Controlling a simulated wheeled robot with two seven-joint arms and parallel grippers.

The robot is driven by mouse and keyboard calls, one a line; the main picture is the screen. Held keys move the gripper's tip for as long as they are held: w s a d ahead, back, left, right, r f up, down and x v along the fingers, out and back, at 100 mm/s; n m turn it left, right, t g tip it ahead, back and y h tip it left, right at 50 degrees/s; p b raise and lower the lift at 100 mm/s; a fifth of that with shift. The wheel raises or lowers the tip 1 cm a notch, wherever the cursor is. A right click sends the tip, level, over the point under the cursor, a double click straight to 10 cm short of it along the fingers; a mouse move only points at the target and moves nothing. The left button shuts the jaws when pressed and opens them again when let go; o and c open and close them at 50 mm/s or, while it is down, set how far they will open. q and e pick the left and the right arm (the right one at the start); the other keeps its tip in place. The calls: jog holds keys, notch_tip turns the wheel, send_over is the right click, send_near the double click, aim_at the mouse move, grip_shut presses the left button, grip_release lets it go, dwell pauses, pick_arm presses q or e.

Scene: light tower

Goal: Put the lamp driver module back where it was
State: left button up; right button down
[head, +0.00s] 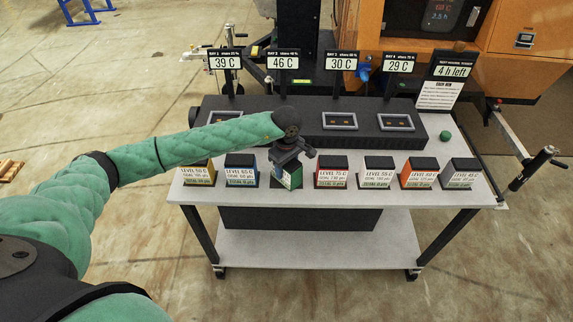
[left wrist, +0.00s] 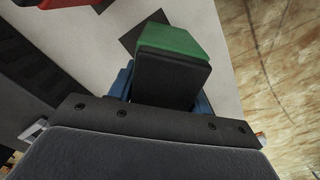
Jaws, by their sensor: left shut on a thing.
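My left gripper (head: 291,160) is shut on a green module with a dark top (head: 293,181), at the gap in the front row between the blue and red modules. In the left wrist view the green module (left wrist: 180,42) sits between the blue fingers (left wrist: 165,92), over or beside a dark square (left wrist: 146,28) on the pale table. I cannot tell whether its base touches the table. The lamp driver module is not labelled legibly, so I cannot confirm that this is it. My right gripper is not in view.
A yellow module (head: 198,173), a blue one (head: 240,170), a red one (head: 332,171) and several others stand along the table's (head: 360,202) front. Behind is a black bay unit (head: 437,126) with framed slots and temperature signs.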

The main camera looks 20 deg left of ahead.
pick_arm(q)
jog(key=shift+f, duration=0.1)
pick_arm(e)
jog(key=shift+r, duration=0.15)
pick_arm(q)
jog(key=o, duration=1.4)
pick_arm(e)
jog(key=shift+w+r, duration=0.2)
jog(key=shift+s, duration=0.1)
pick_arm(q)
jog(key=shift+r, duration=0.25)
jog(key=shift+r+b, duration=0.3)
jog(key=shift+b, duration=0.05)
notch_tip(320, 180, up, 10)
jog(key=b, duration=0.4)
jog(key=shift+r, duration=0.55)
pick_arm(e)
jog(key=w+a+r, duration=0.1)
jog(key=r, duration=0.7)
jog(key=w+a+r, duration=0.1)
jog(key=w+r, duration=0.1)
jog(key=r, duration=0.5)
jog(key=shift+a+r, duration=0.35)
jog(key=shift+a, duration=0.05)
